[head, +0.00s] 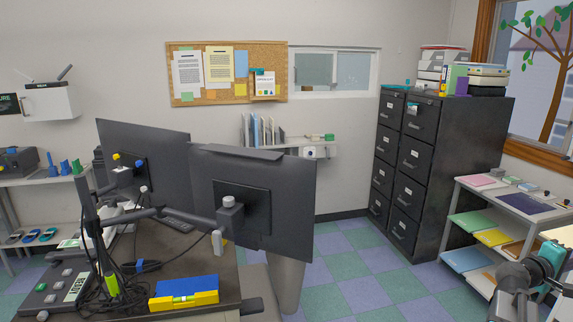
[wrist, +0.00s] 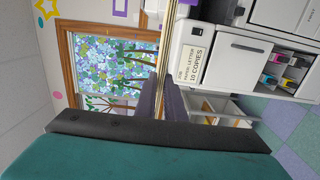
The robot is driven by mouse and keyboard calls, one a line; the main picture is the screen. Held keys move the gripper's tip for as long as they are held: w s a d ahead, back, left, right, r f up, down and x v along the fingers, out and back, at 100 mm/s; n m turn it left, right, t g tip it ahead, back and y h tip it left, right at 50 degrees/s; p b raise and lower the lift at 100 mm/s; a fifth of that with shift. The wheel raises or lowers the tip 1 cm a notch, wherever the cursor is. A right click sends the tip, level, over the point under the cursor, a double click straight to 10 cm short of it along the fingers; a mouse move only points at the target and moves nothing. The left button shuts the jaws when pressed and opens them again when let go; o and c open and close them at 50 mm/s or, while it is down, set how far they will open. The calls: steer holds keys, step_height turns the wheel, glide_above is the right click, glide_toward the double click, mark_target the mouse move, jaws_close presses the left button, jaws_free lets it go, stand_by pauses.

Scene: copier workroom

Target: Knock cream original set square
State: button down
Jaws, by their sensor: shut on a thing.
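My gripper (wrist: 163,100) shows in the wrist view, with two dark grey-purple fingers close together at the centre. They are shut on a thin cream-to-tan strip (wrist: 166,45), which runs from between them to the top edge. It looks like the cream original set seen edge-on, though its faces and sheet edges cannot be made out. In the head view my gripper's teal and grey wrist part is at the lower right edge.
The wrist view, turned sideways, shows a white copier (wrist: 245,62) with a job label (wrist: 193,64), and a window (wrist: 115,65). In the head view, a paper-laden side table (head: 515,203) stands near my wrist, beside dark filing cabinets (head: 455,140). Monitors (head: 255,200) crowd the left desk.

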steer(key=shift+w+d+f, duration=0.1)
steer(key=shift+w+d, duration=0.05)
steer(key=shift+d, duration=0.2)
